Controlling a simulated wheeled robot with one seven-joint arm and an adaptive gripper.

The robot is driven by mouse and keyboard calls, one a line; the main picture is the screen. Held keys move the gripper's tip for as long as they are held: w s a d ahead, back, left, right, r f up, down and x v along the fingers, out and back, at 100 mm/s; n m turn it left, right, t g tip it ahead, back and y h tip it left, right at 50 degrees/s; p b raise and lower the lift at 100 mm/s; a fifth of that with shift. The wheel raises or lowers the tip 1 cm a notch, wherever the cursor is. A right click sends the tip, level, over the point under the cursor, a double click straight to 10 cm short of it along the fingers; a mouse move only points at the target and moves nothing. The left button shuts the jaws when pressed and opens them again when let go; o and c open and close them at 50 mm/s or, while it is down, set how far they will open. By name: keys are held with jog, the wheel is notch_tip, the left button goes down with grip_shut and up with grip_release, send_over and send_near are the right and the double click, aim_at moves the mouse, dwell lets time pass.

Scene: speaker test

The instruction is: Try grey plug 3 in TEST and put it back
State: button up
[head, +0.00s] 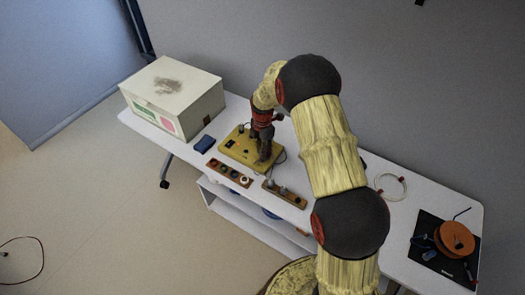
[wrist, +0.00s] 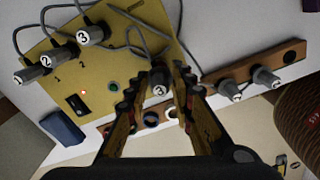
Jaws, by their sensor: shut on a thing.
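My gripper (wrist: 160,78) is shut on a grey plug marked 3 (wrist: 158,91), seen between the fingertips in the wrist view. In the head view my gripper (head: 262,158) is over the front part of the yellow panel (head: 229,149). I cannot tell whether the held plug is seated in a socket, and no TEST label is readable. A wooden rack (wrist: 250,66) at right holds two grey plugs (wrist: 266,77) and has an empty hole.
A wooden strip with coloured rings (head: 222,169) lies in front of the panel. A small blue box (head: 205,143) is beside the panel. A large white box (head: 173,98) stands at the table's left end. A black mat with an orange reel (head: 457,237) is at the right end.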

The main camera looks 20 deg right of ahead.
jog(key=shift+f+b, duration=0.3)
jog(key=shift+f, duration=0.4)
jog(key=o, duration=1)
jog(key=shift+r, duration=0.1)
jog(key=shift+r, duration=0.1)
jog(key=shift+r+p, duration=2.25)
jog(key=shift+r, duration=1.4)
